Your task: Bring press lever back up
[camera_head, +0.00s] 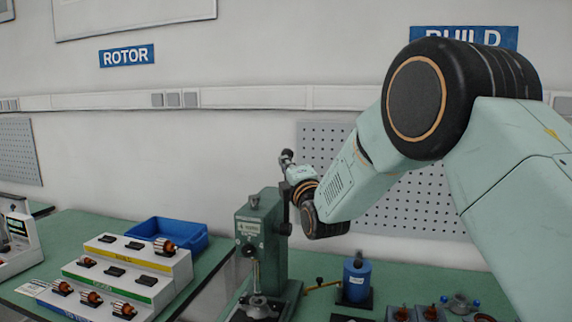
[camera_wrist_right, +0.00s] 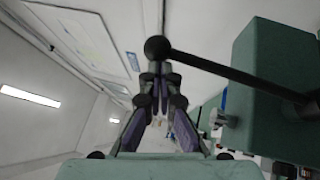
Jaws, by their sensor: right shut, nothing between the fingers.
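The green press (camera_head: 260,235) stands on the bench in the head view, with its column upright. Its black lever (camera_wrist_right: 235,72) runs from the press body to a round black knob (camera_wrist_right: 157,48) in the right wrist view. In the head view the lever is partly hidden by my right arm and hand. My right gripper (camera_head: 287,158) is beside the upper part of the press. In the right wrist view its fingers (camera_wrist_right: 158,75) are together and empty, with the knob just past the fingertips. I cannot tell whether they touch it. My left gripper is not in view.
A blue motor-like part (camera_head: 357,278) stands right of the press, with several small parts (camera_head: 430,312) farther right. A stepped rotor rack (camera_head: 125,270) and a blue bin (camera_head: 168,233) are on the left table. A pegboard (camera_head: 410,205) is behind my arm.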

